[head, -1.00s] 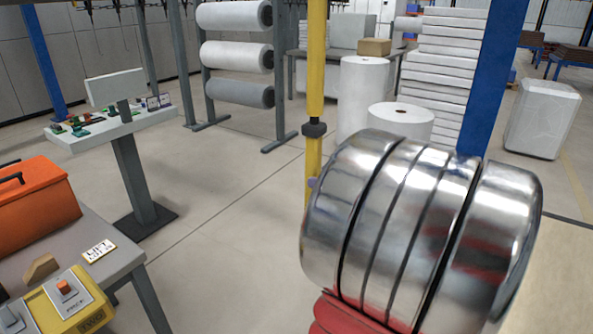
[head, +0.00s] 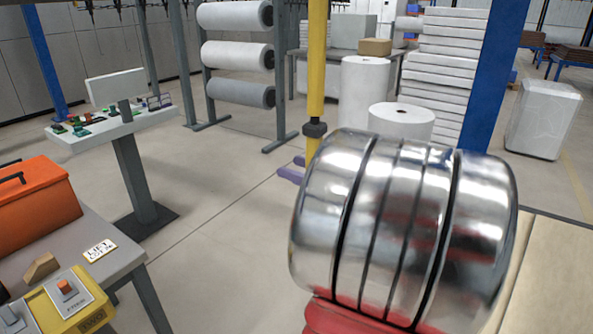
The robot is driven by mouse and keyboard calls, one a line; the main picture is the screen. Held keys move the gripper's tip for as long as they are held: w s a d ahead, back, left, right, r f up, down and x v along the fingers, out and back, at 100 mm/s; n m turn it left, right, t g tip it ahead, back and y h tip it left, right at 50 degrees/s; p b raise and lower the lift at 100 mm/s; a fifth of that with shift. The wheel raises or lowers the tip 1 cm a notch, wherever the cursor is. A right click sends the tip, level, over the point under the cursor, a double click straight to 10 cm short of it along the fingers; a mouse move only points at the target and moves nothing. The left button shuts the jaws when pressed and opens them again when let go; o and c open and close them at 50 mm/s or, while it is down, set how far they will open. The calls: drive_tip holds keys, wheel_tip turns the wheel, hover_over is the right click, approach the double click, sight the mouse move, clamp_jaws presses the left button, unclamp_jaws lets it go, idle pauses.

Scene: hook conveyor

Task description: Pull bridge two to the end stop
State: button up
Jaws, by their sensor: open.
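A yellow upright pole (head: 317,60) with a dark collar (head: 315,129) stands in the middle of the head view. Its lower end goes out of sight behind my silver arm link. I cannot tell whether this pole belongs to bridge two, and no label for the bridge shows. The end stop is not recognisable. My gripper (head: 289,168) shows only as two small purple fingertips, apart and pointing left, just below the collar and beside the pole's lower part. Nothing shows between them. The rest of the gripper is hidden behind my arm link.
A table with an orange toolbox (head: 38,198) and a yellow control box (head: 75,303) is at lower left. A slanted console (head: 112,127) stands behind it. A blue post (head: 497,75) rises at right. The floor between is clear.

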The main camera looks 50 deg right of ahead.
drive_tip(key=shift+c, duration=0.3)
clamp_jaws()
